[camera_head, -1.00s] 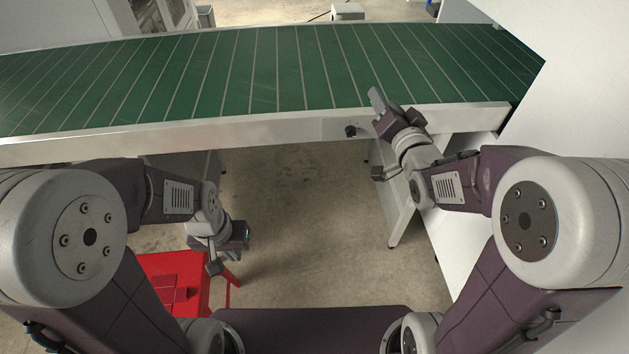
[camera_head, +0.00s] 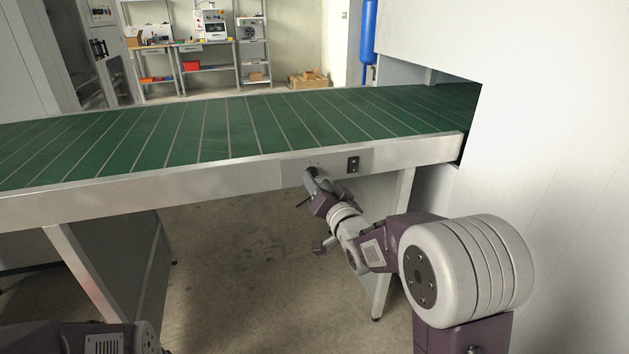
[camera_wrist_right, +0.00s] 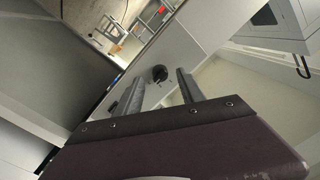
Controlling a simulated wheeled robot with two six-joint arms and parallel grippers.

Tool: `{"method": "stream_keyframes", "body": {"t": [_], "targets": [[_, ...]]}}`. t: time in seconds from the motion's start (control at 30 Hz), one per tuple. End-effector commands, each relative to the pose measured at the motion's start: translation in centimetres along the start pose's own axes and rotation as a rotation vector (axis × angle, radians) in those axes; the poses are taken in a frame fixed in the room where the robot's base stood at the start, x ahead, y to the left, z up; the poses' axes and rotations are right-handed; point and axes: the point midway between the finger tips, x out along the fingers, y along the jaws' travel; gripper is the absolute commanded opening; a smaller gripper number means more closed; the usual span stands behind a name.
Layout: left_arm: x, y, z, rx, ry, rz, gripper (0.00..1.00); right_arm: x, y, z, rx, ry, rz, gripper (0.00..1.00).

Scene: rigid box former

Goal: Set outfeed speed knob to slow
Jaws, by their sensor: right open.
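The outfeed speed knob is a small black round knob (camera_wrist_right: 159,73) on the grey side panel of the conveyor in the right wrist view. My right gripper (camera_wrist_right: 161,83) is open, with its two fingers on either side of the line to the knob. The knob appears just beyond the fingertips; I cannot tell whether they touch it. In the head view my right gripper (camera_head: 309,176) is at the conveyor's front rail, by a metal plate (camera_head: 334,164), and largely hides the knob. The knob's setting is not readable. My left gripper is out of view.
A black switch (camera_head: 352,164) sits on the plate right of the gripper. The green conveyor belt (camera_head: 240,125) is empty. A white wall (camera_head: 560,130) closes off the right side. Open floor (camera_head: 240,250) lies below the rail.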

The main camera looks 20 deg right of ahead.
Motion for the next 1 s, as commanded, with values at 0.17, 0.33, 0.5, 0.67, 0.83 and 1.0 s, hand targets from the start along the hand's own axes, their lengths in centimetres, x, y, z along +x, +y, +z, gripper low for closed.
{"method": "stream_keyframes", "body": {"t": [0.17,0.33,0.5,0.67,0.83,1.0], "targets": [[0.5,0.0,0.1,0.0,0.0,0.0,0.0,2.4,0.1,0.1,0.0,0.0,0.0,0.46],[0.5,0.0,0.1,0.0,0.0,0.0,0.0,2.9,0.0,0.0,0.001,0.0,0.001,0.46],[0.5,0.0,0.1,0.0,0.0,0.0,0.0,2.9,0.0,0.0,0.001,0.0,0.001,0.38],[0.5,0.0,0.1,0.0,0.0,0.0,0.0,2.8,0.1,0.0,0.001,0.0,0.001,0.0],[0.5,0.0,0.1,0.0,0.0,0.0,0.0,2.8,0.1,0.0,-0.003,0.0,0.002,0.0],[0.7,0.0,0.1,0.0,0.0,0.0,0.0,2.8,0.1,0.1,-0.041,-0.002,0.003,0.0]]}}
